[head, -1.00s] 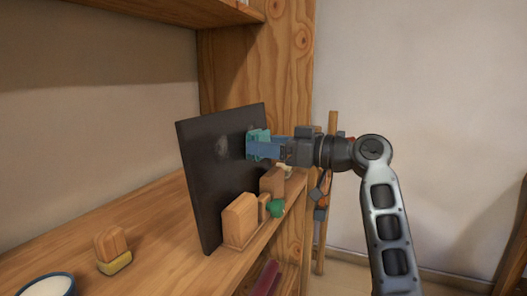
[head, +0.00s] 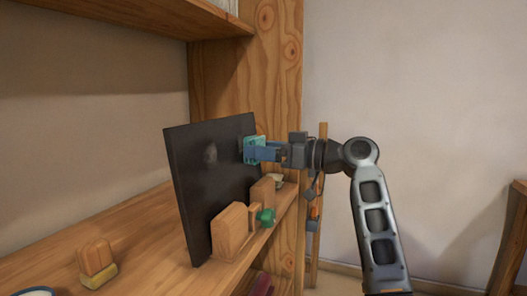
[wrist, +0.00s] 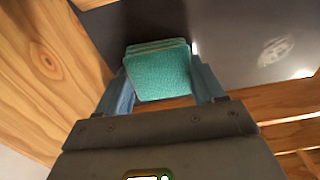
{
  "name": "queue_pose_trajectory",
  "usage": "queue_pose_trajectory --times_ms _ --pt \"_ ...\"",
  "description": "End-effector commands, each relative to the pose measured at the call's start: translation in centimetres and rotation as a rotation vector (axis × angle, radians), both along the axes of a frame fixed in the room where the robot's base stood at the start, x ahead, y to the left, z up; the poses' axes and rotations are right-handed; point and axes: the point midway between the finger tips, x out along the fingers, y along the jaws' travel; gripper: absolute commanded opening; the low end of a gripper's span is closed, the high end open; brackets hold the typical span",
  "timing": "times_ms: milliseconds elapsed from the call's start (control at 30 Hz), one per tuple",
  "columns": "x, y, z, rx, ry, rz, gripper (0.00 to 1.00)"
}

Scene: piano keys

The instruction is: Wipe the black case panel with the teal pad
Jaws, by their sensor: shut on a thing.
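The black case panel (head: 208,185) stands upright on the wooden shelf, held near its base by a wooden clamp stand. A pale smudge (head: 210,153) shows on its face; it also shows in the wrist view (wrist: 275,51), to the right of the pad. My gripper (head: 250,150) is shut on the teal pad (wrist: 160,72), with a blue finger on each side. The pad is at the panel's upper right part in the head view, right of the smudge. I cannot tell whether it touches the panel.
The wooden clamp (head: 232,228) with a green knob (head: 265,217) stands below my gripper at the shelf's front edge. A wooden block with a yellow base (head: 97,262) lies on the shelf at left. A wooden upright (head: 275,60) rises behind the panel.

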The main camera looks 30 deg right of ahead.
Motion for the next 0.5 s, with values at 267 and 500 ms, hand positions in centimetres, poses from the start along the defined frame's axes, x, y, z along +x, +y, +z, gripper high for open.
queue_pose_trajectory --times_ms 267,500 --pt "-1.5 -1.1 -0.1 -0.001 0.001 -0.001 0.40" --pt "-3.3 -2.3 -0.1 0.000 0.001 0.000 0.40"
